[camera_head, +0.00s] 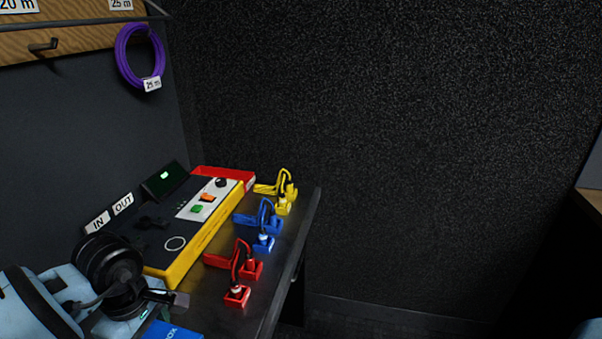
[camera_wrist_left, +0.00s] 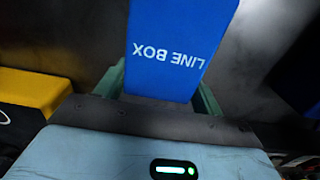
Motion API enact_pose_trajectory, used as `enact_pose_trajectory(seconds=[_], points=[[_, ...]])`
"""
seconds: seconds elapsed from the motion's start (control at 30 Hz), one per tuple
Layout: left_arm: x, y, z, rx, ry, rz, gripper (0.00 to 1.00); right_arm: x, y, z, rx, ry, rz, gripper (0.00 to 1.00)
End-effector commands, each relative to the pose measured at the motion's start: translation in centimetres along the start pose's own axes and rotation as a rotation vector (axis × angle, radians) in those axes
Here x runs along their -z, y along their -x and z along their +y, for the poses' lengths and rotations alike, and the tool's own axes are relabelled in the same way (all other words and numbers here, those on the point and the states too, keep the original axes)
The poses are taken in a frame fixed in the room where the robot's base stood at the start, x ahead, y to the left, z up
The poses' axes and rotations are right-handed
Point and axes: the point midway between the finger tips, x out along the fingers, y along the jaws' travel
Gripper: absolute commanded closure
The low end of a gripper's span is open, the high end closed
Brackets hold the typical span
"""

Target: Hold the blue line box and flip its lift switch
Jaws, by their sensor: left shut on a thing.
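The blue line box (camera_wrist_left: 172,45) sits between the two green fingers of my left gripper (camera_wrist_left: 160,90) in the left wrist view. The gripper is shut on it. The white words LINE BOX read upside down there. In the head view only a corner of the blue box (camera_head: 172,331) shows at the bottom edge, beside my left arm. The lift switch cannot be made out in either view. My right gripper is not in view.
A yellow-edged console (camera_head: 205,240) with coloured buttons lies on the dark desk (camera_head: 262,292). Yellow (camera_head: 284,206), blue (camera_head: 263,244) and red (camera_head: 238,296) cabled plugs stand along its right side. A purple cable coil (camera_head: 124,58) hangs on the wall. Open floor lies right of the desk.

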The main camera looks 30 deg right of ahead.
Motion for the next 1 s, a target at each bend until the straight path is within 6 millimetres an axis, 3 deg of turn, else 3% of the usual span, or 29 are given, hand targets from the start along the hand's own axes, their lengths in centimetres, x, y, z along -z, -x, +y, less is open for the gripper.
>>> enact_pose_trajectory(seconds=[0.37, 0.4, 0.6, 1.0], points=[[0.1, -0.2, -0.1, 0.005, 0.001, 0.002, 0.64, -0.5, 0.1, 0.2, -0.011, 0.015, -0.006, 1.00], [0.1, -0.2, -0.1, 0.005, 0.001, 0.002, 0.31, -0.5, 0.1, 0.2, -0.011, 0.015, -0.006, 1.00], [0.1, -0.1, -0.1, 0.003, 0.001, 0.001, 0.07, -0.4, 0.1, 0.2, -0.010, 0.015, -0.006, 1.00], [0.0, 1.0, 0.1, -0.002, -0.001, 0.001, 0.07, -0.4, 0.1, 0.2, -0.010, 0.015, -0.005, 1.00]])
